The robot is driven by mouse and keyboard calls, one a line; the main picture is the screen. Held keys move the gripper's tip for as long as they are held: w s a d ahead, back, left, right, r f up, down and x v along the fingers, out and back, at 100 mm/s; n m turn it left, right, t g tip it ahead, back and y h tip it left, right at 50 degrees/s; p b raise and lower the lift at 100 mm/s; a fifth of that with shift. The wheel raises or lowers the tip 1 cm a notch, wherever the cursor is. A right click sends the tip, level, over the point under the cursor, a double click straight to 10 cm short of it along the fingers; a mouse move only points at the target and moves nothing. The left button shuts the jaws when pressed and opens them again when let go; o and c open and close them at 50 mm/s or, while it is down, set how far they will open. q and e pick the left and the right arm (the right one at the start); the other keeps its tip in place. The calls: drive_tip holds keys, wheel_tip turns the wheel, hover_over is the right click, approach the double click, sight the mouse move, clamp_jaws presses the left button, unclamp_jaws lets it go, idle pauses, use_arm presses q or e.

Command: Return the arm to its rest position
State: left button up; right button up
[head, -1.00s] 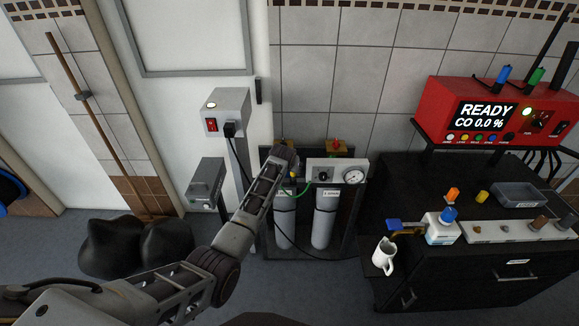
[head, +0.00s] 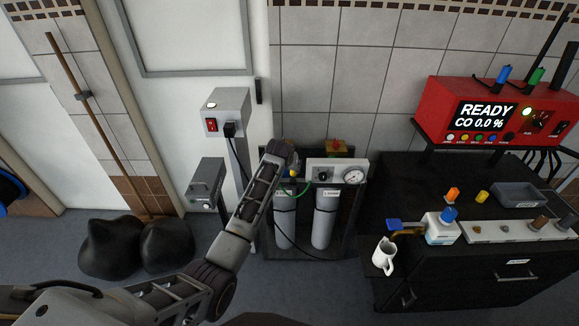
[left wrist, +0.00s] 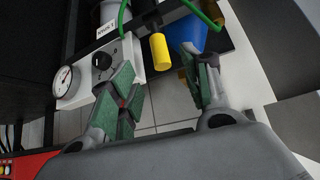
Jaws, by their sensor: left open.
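My left arm rises from the lower left in the head view. Its wrist end (head: 278,152) is in front of the gas cylinder stand, and its fingers are mostly hidden there. In the left wrist view my left gripper (left wrist: 162,82) is open, with its green-padded fingers apart and nothing between them. A yellow knob (left wrist: 158,48) shows just beyond the gap between the fingers. The panel with a round gauge (left wrist: 66,82) lies to the left of the fingers. My right gripper is not in view.
Two grey cylinders (head: 325,218) stand in the rack under the gauge panel (head: 337,171). A post with a red-switch box (head: 228,112) is left of the arm.

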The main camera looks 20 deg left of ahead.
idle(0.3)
use_arm(q)
drive_tip(key=s+f+m+g, duration=0.1)
drive_tip(key=s+f, duration=0.7)
drive_tip(key=f, duration=0.5)
drive_tip(key=s+f+g, duration=0.1)
drive_tip(key=s+f, duration=0.7)
drive_tip(key=f, duration=0.6)
drive_tip(key=s+f+m+g, duration=0.1)
drive_tip(key=s+f+g, duration=0.1)
drive_tip(key=s+f, duration=0.9)
drive_tip(key=s+a+f+g, duration=0.1)
drive_tip(key=s+f, duration=0.5)
drive_tip(key=s, duration=0.8)
drive_tip(key=s+a+f+m+g, duration=0.1)
drive_tip(key=s+f, duration=0.6)
drive_tip(key=s, duration=0.6)
drive_tip(key=s+a+f+g, duration=0.1)
drive_tip(key=s+f, duration=0.6)
drive_tip(key=s, duration=0.7)
drive_tip(key=shift+s+a+f+h, duration=0.2)
drive_tip(key=shift+s+a+h, duration=0.15)
drive_tip(key=shift+a, duration=0.25)
